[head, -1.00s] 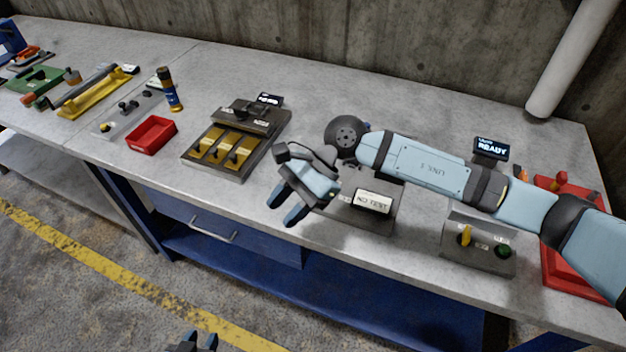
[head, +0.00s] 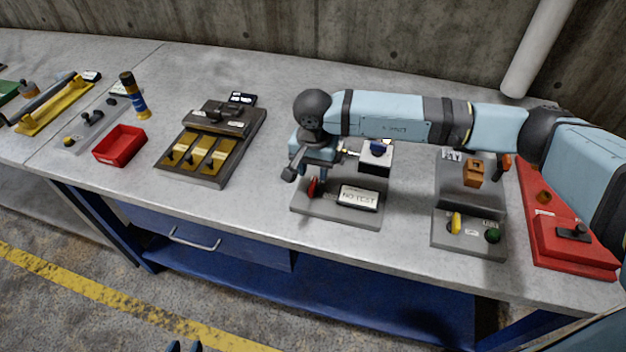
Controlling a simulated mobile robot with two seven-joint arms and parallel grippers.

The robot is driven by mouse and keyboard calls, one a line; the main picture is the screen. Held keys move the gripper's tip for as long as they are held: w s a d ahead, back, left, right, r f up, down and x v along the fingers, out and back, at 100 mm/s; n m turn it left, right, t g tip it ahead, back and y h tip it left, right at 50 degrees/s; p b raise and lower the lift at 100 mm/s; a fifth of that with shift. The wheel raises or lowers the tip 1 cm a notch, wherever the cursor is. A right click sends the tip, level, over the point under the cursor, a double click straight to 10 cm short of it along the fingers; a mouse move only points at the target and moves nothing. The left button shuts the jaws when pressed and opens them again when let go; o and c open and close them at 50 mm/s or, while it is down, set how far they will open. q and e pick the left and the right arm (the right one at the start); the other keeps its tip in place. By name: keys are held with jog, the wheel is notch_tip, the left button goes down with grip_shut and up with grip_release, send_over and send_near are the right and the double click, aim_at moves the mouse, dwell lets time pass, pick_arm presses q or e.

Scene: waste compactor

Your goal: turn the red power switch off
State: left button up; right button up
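The red power switch (head: 313,187) is a small red lever at the left of a grey test unit (head: 340,211) with a display reading "NO TEST". My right gripper (head: 307,173) points down just above and behind the red lever, its fingers apart. Whether a finger touches the lever cannot be told, as the gripper hides the area behind it.
A white box with a blue knob (head: 376,155) stands behind the display. A grey panel with yellow and green knobs (head: 468,232) and a red unit (head: 573,248) are to the right. A yellow-slotted unit (head: 210,152) and red tray (head: 120,146) are to the left.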

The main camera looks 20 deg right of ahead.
aim_at(313, 184)
notch_tip(313, 184, down, 5)
dwell(0.3)
grip_shut()
